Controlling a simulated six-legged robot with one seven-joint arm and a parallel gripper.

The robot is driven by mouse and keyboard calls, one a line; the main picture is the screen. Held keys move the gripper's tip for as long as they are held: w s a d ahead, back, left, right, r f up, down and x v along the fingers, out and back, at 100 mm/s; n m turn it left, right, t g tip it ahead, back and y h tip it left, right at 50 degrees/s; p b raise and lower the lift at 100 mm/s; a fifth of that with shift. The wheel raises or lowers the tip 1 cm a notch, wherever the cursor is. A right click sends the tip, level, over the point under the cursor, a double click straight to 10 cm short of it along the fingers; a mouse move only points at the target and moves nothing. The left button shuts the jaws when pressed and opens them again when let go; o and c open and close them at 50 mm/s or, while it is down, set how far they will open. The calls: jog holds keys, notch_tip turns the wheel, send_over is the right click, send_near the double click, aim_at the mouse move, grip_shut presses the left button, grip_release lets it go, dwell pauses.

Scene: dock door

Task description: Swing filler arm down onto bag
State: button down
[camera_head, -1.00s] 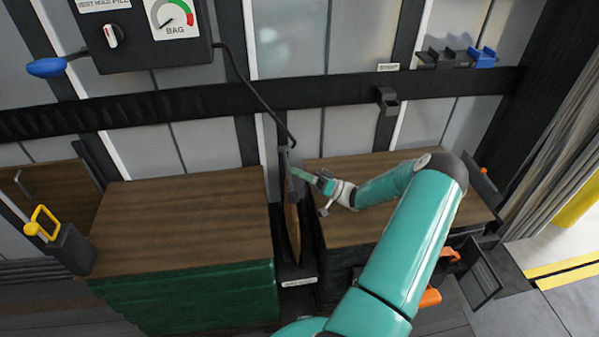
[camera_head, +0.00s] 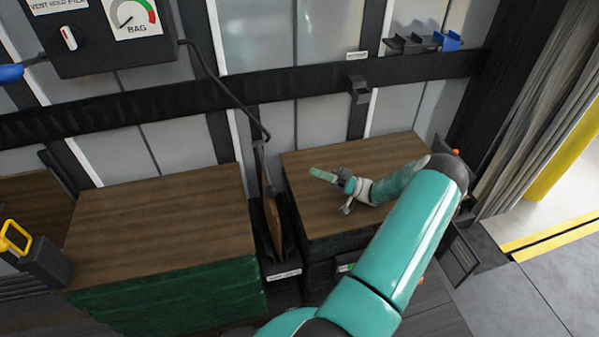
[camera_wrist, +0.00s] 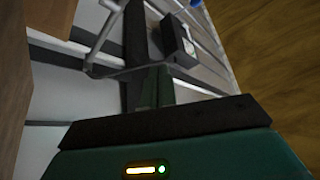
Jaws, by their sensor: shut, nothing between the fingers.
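A brown bag (camera_head: 273,226) stands on edge in the narrow gap between two wooden-topped loads. The grey filler arm (camera_head: 262,170) is upright at the bag's top end, with the black hose (camera_head: 225,92) reaching it. Whether it touches the bag, I cannot tell. My gripper (camera_head: 318,174) is shut and empty above the right load, to the right of the filler arm and apart from it. The wrist view shows my green finger (camera_wrist: 154,86) and a bent grey rod (camera_wrist: 105,62) beyond it, which I cannot identify surely.
The left load (camera_head: 160,212) and right load (camera_head: 330,222) flank the gap. A control box (camera_head: 105,35) with dial and switch hangs upper left. A black rail (camera_head: 290,86) crosses the wall, with a bracket (camera_head: 358,90). A yellow handle (camera_head: 14,237) stands far left.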

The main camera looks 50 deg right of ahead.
jog(key=shift+s+d, duration=0.45)
jog(key=shift+s, duration=0.2)
jog(key=shift+s+d, duration=0.45)
jog(key=shift+s, duration=0.2)
jog(key=w+a+r+n+g+h, duration=0.1)
jog(key=w+a+r+g, duration=0.25)
jog(key=a+g, duration=0.4)
jog(key=w+a+r+g+h, duration=0.1)
jog(key=w+a+r+g, duration=0.3)
jog(key=a, duration=0.6)
jog(key=w+a+r+n+g+h, duration=0.1)
jog(key=w+a+r+g, duration=0.1)
jog(key=a+r+g, duration=0.5)
jog(key=s+a+r+t+h, duration=0.2)
jog(key=s+a+r+h, duration=0.1)
jog(key=a, duration=0.3)
jog(key=s+a+r+m+t+h, duration=0.1)
jog(key=s+a+r+t+h, duration=0.1)
jog(key=s+a+r+h, duration=0.2)
jog(key=s+a+r+t+h, duration=0.2)
jog(key=s+a, duration=0.4)
jog(key=a, duration=0.3)
notch_tip(320, 180, up, 3)
jog(key=shift+s+a+f+h, duration=0.1)
jog(key=shift+s+a+h, duration=0.25)
jog(key=shift+h, duration=0.55)
jog(key=c, duration=2.1)
grip_release()
jog(key=shift+w, duration=0.1)
